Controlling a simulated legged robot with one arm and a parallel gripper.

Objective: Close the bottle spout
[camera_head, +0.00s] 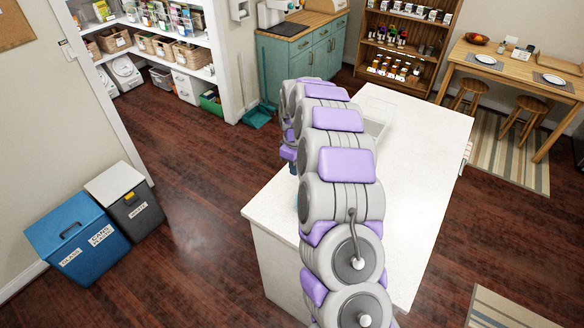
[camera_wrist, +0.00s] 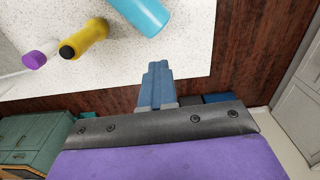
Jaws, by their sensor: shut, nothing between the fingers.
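In the wrist view my gripper (camera_wrist: 157,85) is shut and empty, its blue fingers together near the white counter's edge. A teal cylindrical container (camera_wrist: 143,14) is cut off by the top of the wrist view, beyond the fingertips. A yellow bottle (camera_wrist: 88,36) with a black end lies to its left in the picture. A white item with a purple end (camera_wrist: 36,60) is further left. The fingers touch none of them. I cannot tell which one has the spout or whether it is open. In the head view my arm hides most of these objects.
The white counter (camera_head: 420,160) has broad clear space on its right side. A clear container (camera_head: 378,125) stands on it beside my arm. Blue (camera_head: 78,235) and grey (camera_head: 125,205) bins stand on the floor at left. Shelves, teal cabinets and a dining table are further back.

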